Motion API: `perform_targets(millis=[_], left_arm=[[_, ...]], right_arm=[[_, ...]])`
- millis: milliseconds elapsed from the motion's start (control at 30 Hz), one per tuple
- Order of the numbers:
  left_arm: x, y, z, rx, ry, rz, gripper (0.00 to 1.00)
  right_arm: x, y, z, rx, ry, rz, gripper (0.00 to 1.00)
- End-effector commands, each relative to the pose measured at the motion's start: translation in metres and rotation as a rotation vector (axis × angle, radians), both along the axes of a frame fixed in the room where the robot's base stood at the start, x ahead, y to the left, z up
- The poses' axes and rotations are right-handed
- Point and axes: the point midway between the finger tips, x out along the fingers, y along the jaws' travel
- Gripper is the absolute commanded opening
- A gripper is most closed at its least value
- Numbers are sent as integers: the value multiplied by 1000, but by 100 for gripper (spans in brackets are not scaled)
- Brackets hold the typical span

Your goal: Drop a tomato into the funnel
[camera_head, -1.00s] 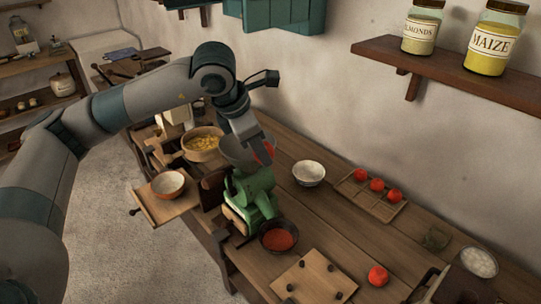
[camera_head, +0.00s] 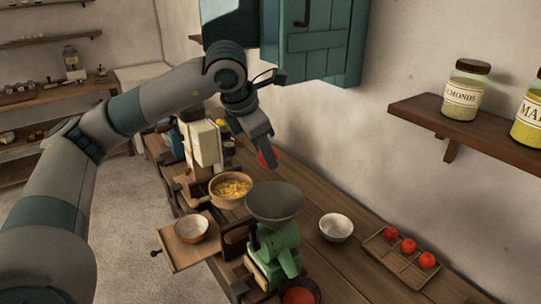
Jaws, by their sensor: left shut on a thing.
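The inside of the funnel looks empty from here. Three more tomatoes, one (camera_head: 391,233), another (camera_head: 408,246) and a third (camera_head: 427,260), sit in a wooden divided tray (camera_head: 386,256) on the right. My right gripper is not in view.
A white bowl (camera_head: 336,227) stands right of the mill. A pan of yellow pieces (camera_head: 231,188) stands behind it. A small bowl (camera_head: 191,229) rests on a pulled-out board (camera_head: 180,252) at left. A teal cabinet (camera_head: 320,45) and a jar shelf (camera_head: 470,127) are on the wall.

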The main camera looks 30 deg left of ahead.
Motion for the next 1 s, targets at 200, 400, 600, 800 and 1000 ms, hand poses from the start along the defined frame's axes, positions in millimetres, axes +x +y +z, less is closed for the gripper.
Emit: perform_targets(millis=[200,400,600,800,1000], left_arm=[[0,0,-1,0,0,-1,15],[0,0,-8,0,1,-1,15],[0,0,-25,0,1,-1,15],[0,0,-45,0,1,-1,15],[0,0,-57,0,0,-1,15]], right_arm=[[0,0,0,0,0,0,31],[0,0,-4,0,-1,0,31],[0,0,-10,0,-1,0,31],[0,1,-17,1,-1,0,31],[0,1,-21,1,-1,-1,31]])
